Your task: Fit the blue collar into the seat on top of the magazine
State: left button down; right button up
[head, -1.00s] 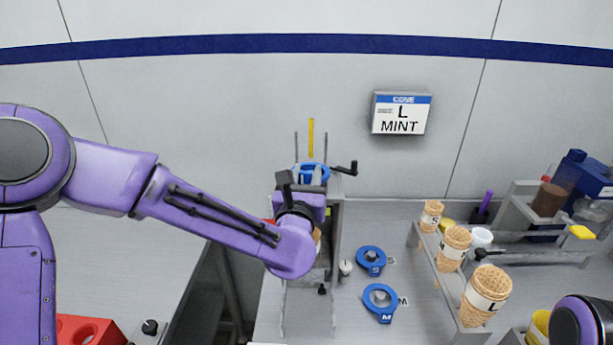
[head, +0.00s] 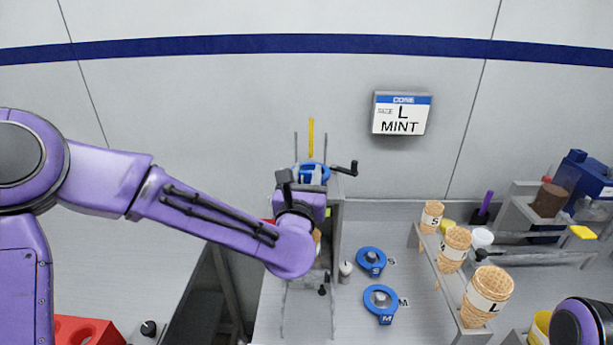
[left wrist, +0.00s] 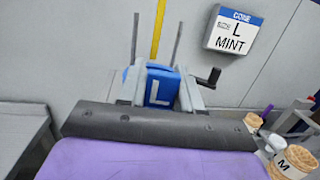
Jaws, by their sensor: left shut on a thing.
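The blue collar (head: 312,170) is at the top of the grey magazine (head: 337,225), between its thin upright rods. In the left wrist view its blue tab (left wrist: 160,86) shows a white L. My left gripper (head: 311,179) is shut on the collar's near side; its fingers are partly hidden by my wrist. The seat is hidden beneath the collar, so I cannot tell whether the collar is fully down in it. My right gripper is out of view; only a part of my right arm shows at the lower right.
Two other blue collars, S (head: 371,261) and M (head: 380,303), lie on the counter right of the magazine. A crank handle (head: 346,168) juts from the magazine's right side. Waffle cones stand in a rack (head: 447,290) farther right. A sign (head: 402,114) reads L MINT.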

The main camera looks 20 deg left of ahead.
pick_arm(q)
jog(key=shift+b, duration=0.35)
dwell(0.6)
jog(key=shift+b, duration=0.3)
jog(key=shift+f+b, duration=1.25)
jog(key=shift+b, duration=0.05)
jog(key=c, duration=0.7)
grip_release()
jog(key=shift+r, duration=0.1)
